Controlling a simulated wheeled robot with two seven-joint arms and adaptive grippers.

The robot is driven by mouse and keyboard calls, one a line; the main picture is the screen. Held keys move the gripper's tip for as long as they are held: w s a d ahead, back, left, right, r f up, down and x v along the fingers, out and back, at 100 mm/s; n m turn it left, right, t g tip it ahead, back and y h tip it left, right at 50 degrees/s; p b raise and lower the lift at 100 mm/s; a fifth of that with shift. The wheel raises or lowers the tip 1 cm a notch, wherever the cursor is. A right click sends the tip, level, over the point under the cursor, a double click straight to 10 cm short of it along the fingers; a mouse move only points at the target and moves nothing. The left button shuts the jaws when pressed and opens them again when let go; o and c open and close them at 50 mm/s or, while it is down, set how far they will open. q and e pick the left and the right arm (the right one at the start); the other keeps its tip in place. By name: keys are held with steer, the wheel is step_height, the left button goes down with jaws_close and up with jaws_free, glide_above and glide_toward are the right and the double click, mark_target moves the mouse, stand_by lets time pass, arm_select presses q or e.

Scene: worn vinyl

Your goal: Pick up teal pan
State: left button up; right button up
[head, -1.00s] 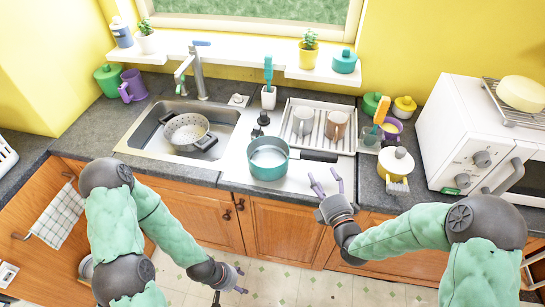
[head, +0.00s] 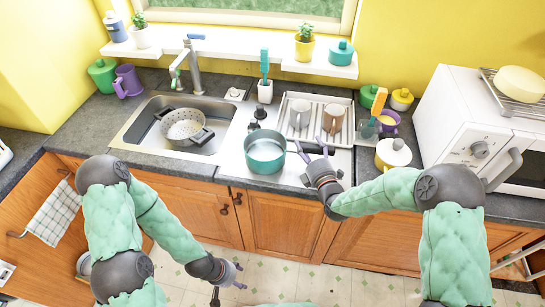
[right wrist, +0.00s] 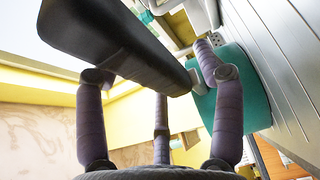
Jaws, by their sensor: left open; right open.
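The teal pan (head: 266,152) sits upright on the light counter section between the sink and the dish rack. Its handle side points right, toward my right gripper (head: 311,147). In the right wrist view the dark handle (right wrist: 110,40) runs between the spread fingers of my right gripper (right wrist: 158,85), and the teal pan body (right wrist: 247,92) shows at the right. The right gripper is open. Whether any finger touches the handle I cannot tell. My left gripper (head: 236,276) is open and empty, low in front of the cabinets, away from the pan.
The sink (head: 140,132) holds a grey colander (head: 183,125). A white dish rack (head: 343,135) with two mugs stands behind the handle. The counter's front edge lies just below the pan.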

jaws_close()
steer(key=shift+w+r, duration=0.15)
steer(key=shift+r, duration=0.05)
steer(key=shift+r, duration=0.15)
